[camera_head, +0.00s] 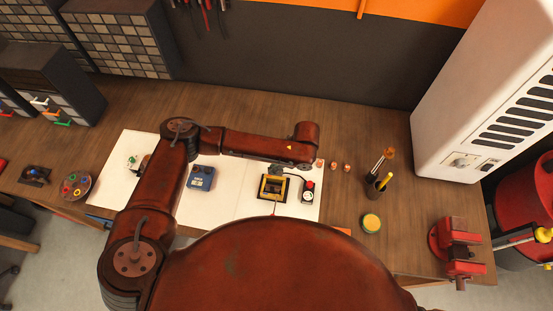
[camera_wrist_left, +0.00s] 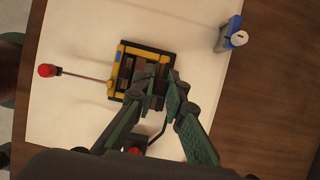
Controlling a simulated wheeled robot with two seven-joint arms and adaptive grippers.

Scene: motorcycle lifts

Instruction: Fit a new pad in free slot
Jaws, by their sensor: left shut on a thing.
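The black and yellow fixture (camera_head: 273,188) lies on the white mat, and it also shows in the left wrist view (camera_wrist_left: 126,68). My left gripper (camera_wrist_left: 162,76) is over the fixture's right part in that view, with its fingertips close together. It is shut on the pad, which is mostly hidden by the fingers. I cannot tell whether the pad touches a slot. In the head view my left arm reaches across the mat, and its gripper is mostly hidden under the wrist. My right gripper is in neither view.
A rod with a red knob (camera_wrist_left: 47,70) reaches the fixture's side. A device with a red button (camera_head: 308,188) stands close by the fixture. A blue box (camera_head: 201,178) sits on the white mat (camera_head: 235,205). A pen cup (camera_head: 375,184), yellow-topped tin (camera_head: 371,222) and red vise (camera_head: 455,245) stand right.

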